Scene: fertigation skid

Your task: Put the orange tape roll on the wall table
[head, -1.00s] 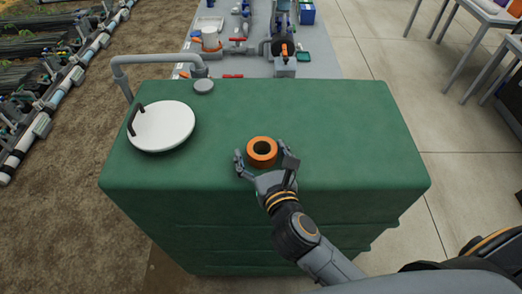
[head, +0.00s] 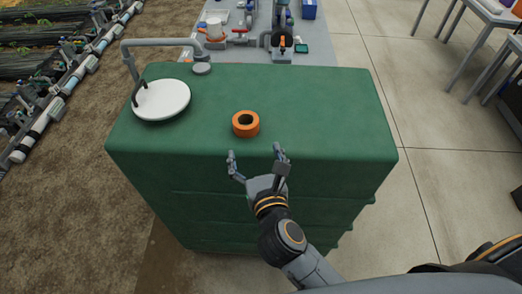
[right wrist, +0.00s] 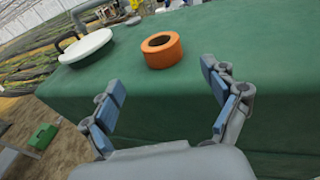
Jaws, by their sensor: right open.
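The orange tape roll (head: 246,124) lies flat on the green tank top, near its front edge. It also shows in the right wrist view (right wrist: 161,50), beyond the fingertips. My right gripper (head: 256,154) is open and empty, just in front of the tank's front edge. Its fingers are spread to either side of the roll's line but apart from it, with a gap between. In the right wrist view the two blue-padded fingers (right wrist: 165,88) stand wide apart. My left gripper is not in view. Grey tables (head: 500,12) show in part at the upper right; I cannot tell if one is the wall table.
The green tank (head: 320,110) has a white round lid (head: 162,99) with a dark handle and a grey pipe (head: 165,43) at its left. Pumps and pipes stand on a grey skid (head: 235,55) behind. Open concrete floor (head: 440,175) lies to the right.

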